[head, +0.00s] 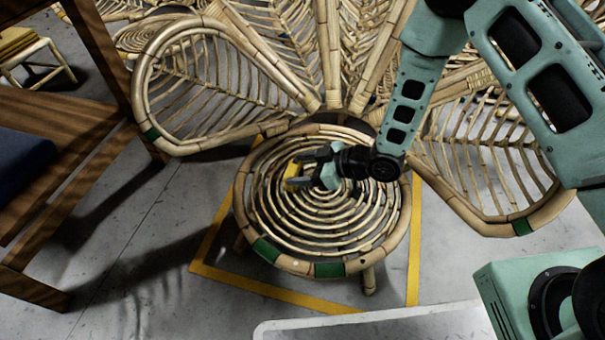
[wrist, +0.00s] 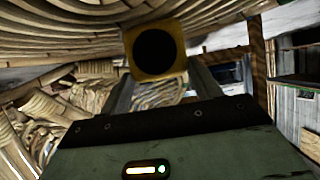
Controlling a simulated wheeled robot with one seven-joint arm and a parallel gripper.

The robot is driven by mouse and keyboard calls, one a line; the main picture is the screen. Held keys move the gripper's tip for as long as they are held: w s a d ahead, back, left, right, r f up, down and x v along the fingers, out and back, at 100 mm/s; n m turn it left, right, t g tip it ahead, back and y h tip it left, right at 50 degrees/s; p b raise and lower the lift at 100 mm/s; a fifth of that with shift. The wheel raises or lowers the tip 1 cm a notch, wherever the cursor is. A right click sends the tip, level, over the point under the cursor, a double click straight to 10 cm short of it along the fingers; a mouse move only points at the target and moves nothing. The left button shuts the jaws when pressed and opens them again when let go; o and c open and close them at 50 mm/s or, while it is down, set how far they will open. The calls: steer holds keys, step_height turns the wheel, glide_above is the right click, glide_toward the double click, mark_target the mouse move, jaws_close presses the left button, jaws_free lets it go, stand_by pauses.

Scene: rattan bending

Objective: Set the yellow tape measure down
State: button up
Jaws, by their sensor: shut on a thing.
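The yellow tape measure (wrist: 178,64) is a yellow block with a round black face, between the fingers of my gripper (wrist: 160,88) in the wrist view. In the head view my gripper (head: 306,168) is shut on the tape measure (head: 292,172), which shows only as a small yellow piece at the fingertips. Both are over the round rattan seat (head: 325,266), left of its middle. The woven surface appears close to the tape measure in the wrist view. I cannot tell whether they touch.
Large petal-shaped rattan panels (head: 165,140) rise behind the seat. A yellow line (head: 270,290) marks the floor around it. A wooden bench (head: 85,150) stands at left, and a pale-edged surface (head: 370,325) lies at the front. The seat's front part is clear.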

steer(key=shift+f, duration=0.1)
steer(key=shift+f, duration=0.15)
steer(key=o, duration=1.2)
steer(key=shift+c, duration=0.2)
